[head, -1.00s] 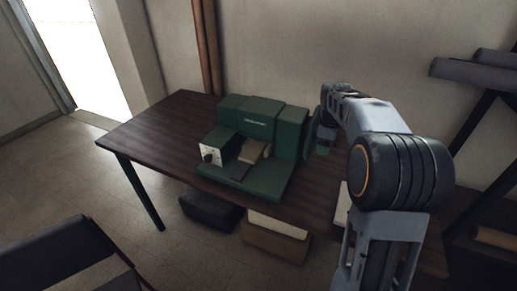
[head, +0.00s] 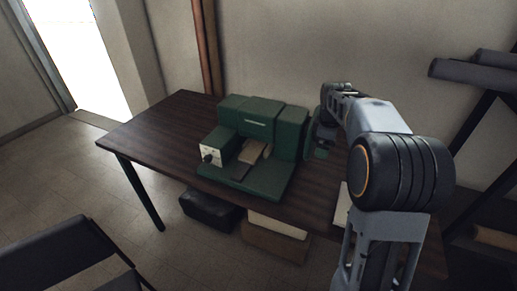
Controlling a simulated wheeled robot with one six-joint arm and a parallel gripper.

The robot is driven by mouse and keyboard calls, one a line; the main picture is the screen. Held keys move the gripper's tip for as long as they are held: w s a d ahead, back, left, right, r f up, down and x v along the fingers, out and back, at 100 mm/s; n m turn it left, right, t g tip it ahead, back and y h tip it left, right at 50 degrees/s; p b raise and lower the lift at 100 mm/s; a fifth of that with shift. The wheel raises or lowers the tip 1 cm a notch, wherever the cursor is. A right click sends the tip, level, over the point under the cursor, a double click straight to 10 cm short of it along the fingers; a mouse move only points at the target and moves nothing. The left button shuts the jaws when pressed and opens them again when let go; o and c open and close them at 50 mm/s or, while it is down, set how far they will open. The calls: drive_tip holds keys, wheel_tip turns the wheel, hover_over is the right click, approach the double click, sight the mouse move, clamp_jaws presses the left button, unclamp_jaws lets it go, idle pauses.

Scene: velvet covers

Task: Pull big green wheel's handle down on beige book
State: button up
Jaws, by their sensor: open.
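A dark green press-like machine (head: 262,118) stands on the dark wooden table (head: 160,127). A beige book (head: 252,152) lies on its bed, under the machine's upper body. The green wheel (head: 310,135) is at the machine's right side and shows only in part, beside my arm. Its handle cannot be made out clearly. My gripper (head: 328,124) is at the right of the machine, close to the wheel. My arm covers much of that area, and whether the gripper touches the handle cannot be told. The gripper is open.
A light item (head: 342,204) lies on the table, partly behind my arm. A dark box (head: 209,209) and a brown box (head: 270,243) are under the table. A chair (head: 65,255) stands at lower left, a rack (head: 480,75) at right. The table's left end is clear.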

wheel_tip(320, 180, up, 7)
drive_tip(key=s+p, duration=0.1)
drive_tip(key=p, duration=0.3)
drive_tip(key=shift+a+f+p, duration=0.2)
drive_tip(key=shift+a+p, duration=0.15)
drive_tip(key=shift+s, duration=0.1)
drive_tip(key=s+a+f+m, duration=0.1)
drive_tip(key=s+a+m, duration=0.2)
drive_tip(key=s, duration=0.4)
drive_tip(key=s+a+f+m+t, duration=0.1)
drive_tip(key=s+a+m, duration=0.2)
drive_tip(key=s+m, duration=0.2)
drive_tip(key=s+a+f+m+t+y, duration=0.1)
drive_tip(key=s+a+m, duration=0.3)
drive_tip(key=s, duration=0.6)
drive_tip(key=shift+s, duration=0.4)
drive_tip(key=shift+c, duration=0.4)
